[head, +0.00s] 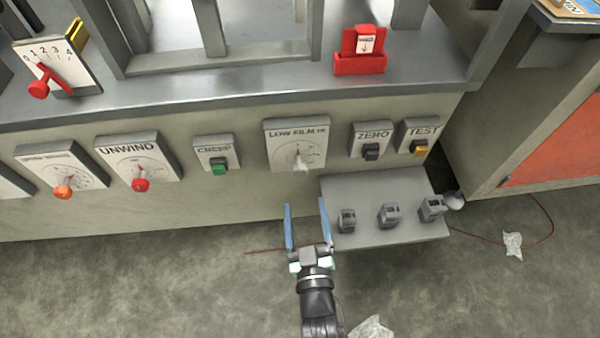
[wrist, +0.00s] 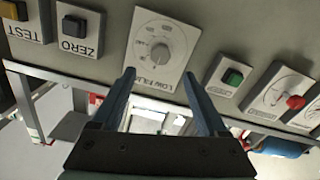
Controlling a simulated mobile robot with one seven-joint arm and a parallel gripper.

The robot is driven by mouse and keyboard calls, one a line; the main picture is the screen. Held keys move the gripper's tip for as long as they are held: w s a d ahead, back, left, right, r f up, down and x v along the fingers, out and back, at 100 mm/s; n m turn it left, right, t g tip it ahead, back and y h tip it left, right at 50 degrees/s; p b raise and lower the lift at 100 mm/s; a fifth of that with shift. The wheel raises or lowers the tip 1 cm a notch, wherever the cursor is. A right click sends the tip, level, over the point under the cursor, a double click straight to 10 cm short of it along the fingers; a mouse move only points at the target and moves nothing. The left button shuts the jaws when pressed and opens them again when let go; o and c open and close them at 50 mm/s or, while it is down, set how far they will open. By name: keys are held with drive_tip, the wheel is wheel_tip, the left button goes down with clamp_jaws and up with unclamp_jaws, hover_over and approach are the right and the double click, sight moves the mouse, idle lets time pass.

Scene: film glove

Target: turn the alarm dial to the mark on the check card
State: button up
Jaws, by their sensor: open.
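The dial plate labelled LOW FILM (head: 297,136) is on the front panel, with a pale knob (head: 300,164) at its middle and a scale around it. In the wrist view the plate (wrist: 180,75) shows upside down, its grey knob (wrist: 160,52) beyond the fingertips. A red holder (head: 360,64) on the ledge bears a small white card with a down arrow (head: 366,44); its writing is too small to read, and I cannot tell whether it is the check card. My gripper (head: 305,205) is open and empty, below the knob and apart from it; it also shows in the wrist view (wrist: 158,75).
The CREEP green button (head: 218,166) is left of the dial; ZERO (head: 371,152) and TEST (head: 420,149) switches are right. UNWIND's red knob (head: 141,185) is farther left. A grey box (head: 375,188) with several small switches juts out right of my gripper. Floor below is mostly clear.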

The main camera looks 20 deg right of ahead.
sight(301, 174)
drive_tip(key=b+x, duration=0.2)
drive_tip(key=x, duration=0.8)
drive_tip(key=shift+b, duration=0.4)
clamp_jaws()
drive_tip(key=shift+m, duration=0.4)
drive_tip(key=m+p, duration=0.2)
drive_tip(key=m, duration=0.1)
drive_tip(key=shift+m+p, duration=0.55)
drive_tip(key=shift+m, duration=1.95)
